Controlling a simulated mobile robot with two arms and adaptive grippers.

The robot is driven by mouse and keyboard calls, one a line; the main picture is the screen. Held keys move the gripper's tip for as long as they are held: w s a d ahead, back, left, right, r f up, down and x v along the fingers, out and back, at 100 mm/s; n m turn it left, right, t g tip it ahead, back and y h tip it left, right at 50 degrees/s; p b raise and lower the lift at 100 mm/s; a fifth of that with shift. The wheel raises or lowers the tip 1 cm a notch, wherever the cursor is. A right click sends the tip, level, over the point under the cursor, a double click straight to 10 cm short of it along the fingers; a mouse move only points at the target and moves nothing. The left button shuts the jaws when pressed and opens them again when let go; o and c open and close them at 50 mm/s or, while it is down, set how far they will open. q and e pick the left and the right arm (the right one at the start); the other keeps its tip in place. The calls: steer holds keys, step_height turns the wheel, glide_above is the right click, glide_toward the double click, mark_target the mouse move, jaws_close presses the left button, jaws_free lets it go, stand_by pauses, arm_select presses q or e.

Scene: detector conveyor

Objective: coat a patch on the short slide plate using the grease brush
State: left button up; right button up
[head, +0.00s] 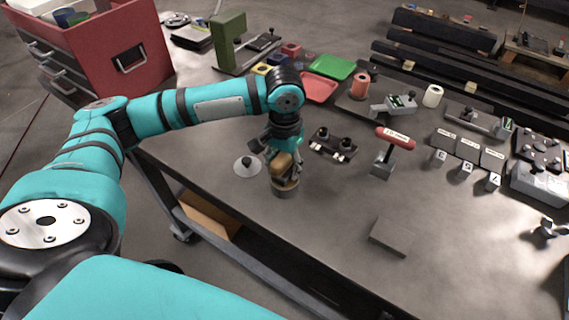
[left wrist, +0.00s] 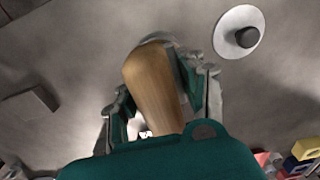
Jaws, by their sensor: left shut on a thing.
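My left gripper (head: 280,152) is shut on the grease brush, whose wooden handle (head: 283,163) shows between the fingers. In the left wrist view the handle (left wrist: 155,85) lies between both fingers of the gripper (left wrist: 163,88). The brush is directly over a short round grey pot (head: 286,190) near the table's front edge; its bristles are hidden, and I cannot tell how deep they sit. A flat grey block (head: 391,238), seemingly the short slide plate, lies alone to the right; it also shows in the left wrist view (left wrist: 28,104). My right gripper is not in view.
A white disc with a black knob (head: 247,166) lies left of the pot. A red-handled tool on a stand (head: 395,138) and a small dark fixture (head: 332,143) stand behind. Labelled parts (head: 468,147) crowd the right. The table around the plate is clear.

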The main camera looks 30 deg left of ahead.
arm_select(q)
steer(key=shift+f, duration=0.3)
stand_by(1.4)
steer(key=shift+s+f+p, duration=0.1)
steer(key=shift+f+p, duration=0.05)
steer(key=shift+p, duration=0.55)
stand_by(1.3)
step_height(320, 180, up, 7)
steer(key=p, duration=0.9)
steer(key=shift+p, duration=0.35)
stand_by(0.5)
